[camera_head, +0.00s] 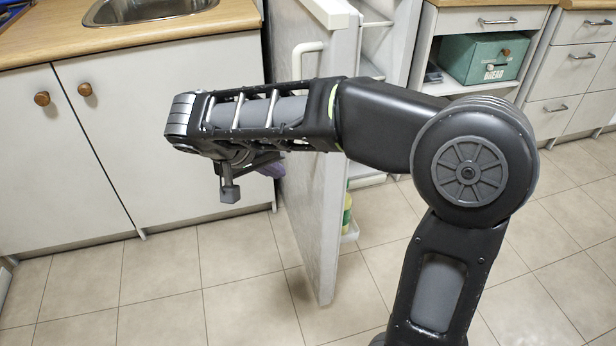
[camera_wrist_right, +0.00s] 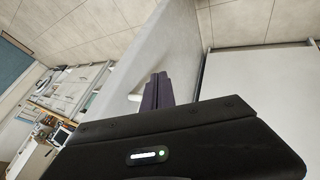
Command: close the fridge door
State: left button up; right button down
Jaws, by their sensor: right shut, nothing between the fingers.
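The fridge door (camera_head: 315,220) stands open in the head view, seen nearly edge-on, with a white handle (camera_head: 304,58) on its left face. My right arm reaches across in front of the door. My right gripper (camera_head: 272,169) is on the door's left, outer side, partly hidden by my wrist. In the right wrist view, its dark purple fingers (camera_wrist_right: 157,90) are shut and empty. The door's pale panel (camera_wrist_right: 165,42) rises just beyond them there; I cannot tell whether they touch it. My left gripper is in no view.
White cupboards with wooden knobs (camera_head: 85,89) and a sink (camera_head: 135,10) stand left of the door. Fridge shelves (camera_head: 378,38) and a yellow-green bottle (camera_head: 347,214) show behind it. A green bread box (camera_head: 484,59) sits at right. The tiled floor (camera_head: 160,280) is clear.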

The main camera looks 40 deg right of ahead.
jog(key=b, duration=0.3)
send_near(319, 183)
jog(key=a+x, duration=0.1)
jog(key=x, duration=0.3)
jog(key=shift+w+d+f, duration=0.1)
jog(key=shift+d+f, duration=0.2)
jog(key=shift+d, duration=0.4)
jog(key=shift+d, duration=0.1)
